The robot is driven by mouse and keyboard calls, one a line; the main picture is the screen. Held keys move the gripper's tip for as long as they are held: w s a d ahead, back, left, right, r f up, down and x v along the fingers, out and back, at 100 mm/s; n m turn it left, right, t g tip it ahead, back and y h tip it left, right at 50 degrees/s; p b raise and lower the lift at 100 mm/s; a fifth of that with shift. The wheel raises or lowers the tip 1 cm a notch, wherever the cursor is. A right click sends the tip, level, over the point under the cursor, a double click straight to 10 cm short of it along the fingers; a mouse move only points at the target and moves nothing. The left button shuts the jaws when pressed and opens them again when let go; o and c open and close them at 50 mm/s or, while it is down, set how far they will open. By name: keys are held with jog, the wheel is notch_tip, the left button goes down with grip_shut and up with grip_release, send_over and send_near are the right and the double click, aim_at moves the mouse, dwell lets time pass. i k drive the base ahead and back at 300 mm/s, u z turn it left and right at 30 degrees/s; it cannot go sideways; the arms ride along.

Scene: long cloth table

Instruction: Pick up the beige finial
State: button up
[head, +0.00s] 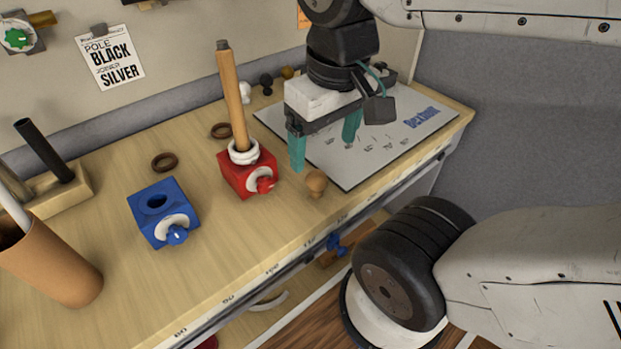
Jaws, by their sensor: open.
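The beige finial (316,183) is a small tan, rounded knob standing on the wooden table near its front edge, right of the red block. My gripper (325,150) has two teal fingers spread apart and pointing down. It is open and empty. Its left finger hangs behind and slightly left of the finial in the picture, and its right finger is over the white board. The finial is not between the fingers as seen here; the exact height of the fingertips above the table is hard to tell.
A red block (240,180) holds an upright wooden pole (233,100) with a white ring, close left of my gripper. Small finials (266,82) stand at the back. A white board (375,165) lies right.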

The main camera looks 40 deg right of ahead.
aim_at(317, 180)
jog(key=k, duration=1.3)
jog(key=z, duration=0.65)
jog(key=i, duration=0.9)
jog(key=u, duration=0.1)
